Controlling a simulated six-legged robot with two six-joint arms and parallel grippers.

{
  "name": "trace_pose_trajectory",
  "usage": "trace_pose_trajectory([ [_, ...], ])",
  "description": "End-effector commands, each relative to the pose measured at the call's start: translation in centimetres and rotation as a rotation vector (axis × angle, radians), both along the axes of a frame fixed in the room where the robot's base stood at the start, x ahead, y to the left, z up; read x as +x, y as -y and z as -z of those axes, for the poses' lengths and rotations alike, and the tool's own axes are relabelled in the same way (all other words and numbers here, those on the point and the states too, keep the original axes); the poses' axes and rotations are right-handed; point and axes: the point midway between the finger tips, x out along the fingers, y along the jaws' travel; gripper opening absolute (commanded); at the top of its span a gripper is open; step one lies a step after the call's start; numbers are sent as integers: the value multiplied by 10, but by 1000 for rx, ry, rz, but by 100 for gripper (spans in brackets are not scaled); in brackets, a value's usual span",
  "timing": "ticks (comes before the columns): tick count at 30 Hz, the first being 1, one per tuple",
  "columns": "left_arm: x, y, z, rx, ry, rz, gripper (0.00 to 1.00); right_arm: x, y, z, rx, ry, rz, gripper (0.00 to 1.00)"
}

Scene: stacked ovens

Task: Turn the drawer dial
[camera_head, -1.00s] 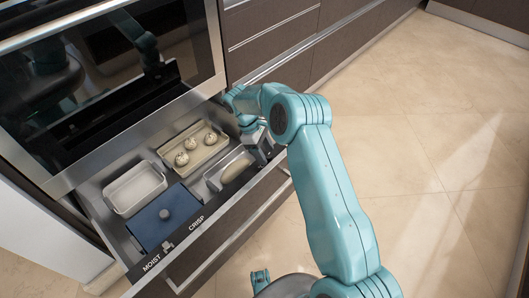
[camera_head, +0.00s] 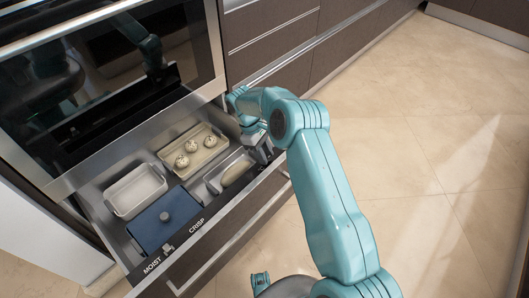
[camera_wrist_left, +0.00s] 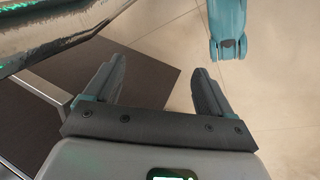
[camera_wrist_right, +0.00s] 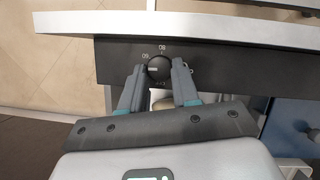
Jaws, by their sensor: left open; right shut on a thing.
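The drawer dial is a round black knob (camera_wrist_right: 159,69) with a white pointer line. It sits on the dark inner face of the open drawer front, with printed numbers around it. In the right wrist view my right gripper (camera_wrist_right: 160,75) is shut on the dial, one finger on each side. In the head view the right gripper (camera_head: 262,150) is at the right end of the drawer front (camera_head: 226,213), and the dial is hidden there. In the left wrist view my left gripper (camera_wrist_left: 158,85) is open and empty, above the floor near a dark panel.
The open drawer holds a white dish (camera_head: 134,190), a blue lidded box (camera_head: 164,220), a tray (camera_head: 213,145) with round speckled items, and a small dish with a pale long item (camera_head: 238,170). The oven (camera_head: 110,70) is above. Open floor (camera_head: 430,150) lies right.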

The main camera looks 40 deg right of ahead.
Motion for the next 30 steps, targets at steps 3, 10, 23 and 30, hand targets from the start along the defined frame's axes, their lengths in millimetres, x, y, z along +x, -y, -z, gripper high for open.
trace_pose_trajectory([
  [3,0,0,-5,0,0,0,84,1,2,-1,0,1,100,0],
  [10,0,0,-9,0,0,0,84,1,4,0,0,0,319,0],
  [23,0,0,-14,0,0,0,84,-1,9,-1,0,0,729,0],
  [30,0,0,-18,0,0,0,84,-2,12,-1,0,-1,956,0],
])
